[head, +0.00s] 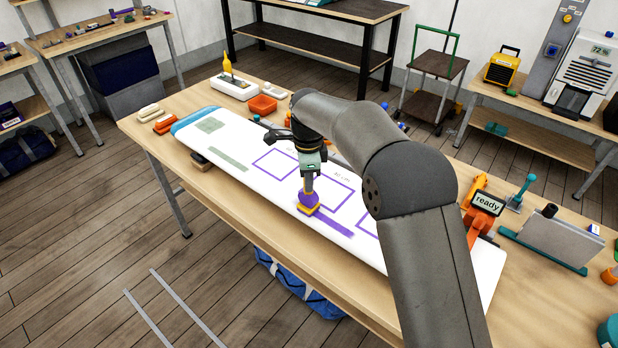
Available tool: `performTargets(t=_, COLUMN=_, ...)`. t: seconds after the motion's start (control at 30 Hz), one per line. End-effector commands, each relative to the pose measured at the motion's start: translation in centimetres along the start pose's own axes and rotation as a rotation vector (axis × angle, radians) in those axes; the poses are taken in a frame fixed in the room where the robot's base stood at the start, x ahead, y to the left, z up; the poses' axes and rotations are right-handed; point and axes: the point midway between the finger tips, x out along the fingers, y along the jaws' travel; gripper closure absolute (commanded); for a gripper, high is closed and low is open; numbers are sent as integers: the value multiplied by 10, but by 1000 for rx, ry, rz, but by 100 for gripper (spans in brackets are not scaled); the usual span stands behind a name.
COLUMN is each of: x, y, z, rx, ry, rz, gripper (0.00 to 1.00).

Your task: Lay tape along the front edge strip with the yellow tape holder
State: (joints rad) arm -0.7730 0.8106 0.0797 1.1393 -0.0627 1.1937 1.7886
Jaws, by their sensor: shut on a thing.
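The long white board (480,290) lies along the wooden table, with purple outlined squares and grey-green patches on it. My gripper (309,182) points down over the board's front part and is shut on the yellow tape holder (307,210), which has a purple roll and a yellow base. The holder is low, at or just above the board; contact is too small to tell. A solid purple band (336,227) runs from the holder to the right, near the front edge. I cannot tell whether it is laid tape or a printed strip. My arm hides the board's right part.
An orange tray (263,104) and a white box with a yellow bottle (227,65) stand behind the board. Orange and cream blocks (165,123) lie at the left end. A "ready" display (487,202) stands at the right. The board's left front is clear.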

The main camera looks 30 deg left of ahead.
Motion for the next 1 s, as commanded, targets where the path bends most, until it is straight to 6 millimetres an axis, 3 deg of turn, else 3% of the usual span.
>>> performTargets(t=0.5, x=0, y=-19, z=20, rx=-1, ry=0, rz=0, gripper=100)
performTargets(t=1.0, x=0, y=-20, z=21, rx=0, ry=0, rz=0, gripper=100)
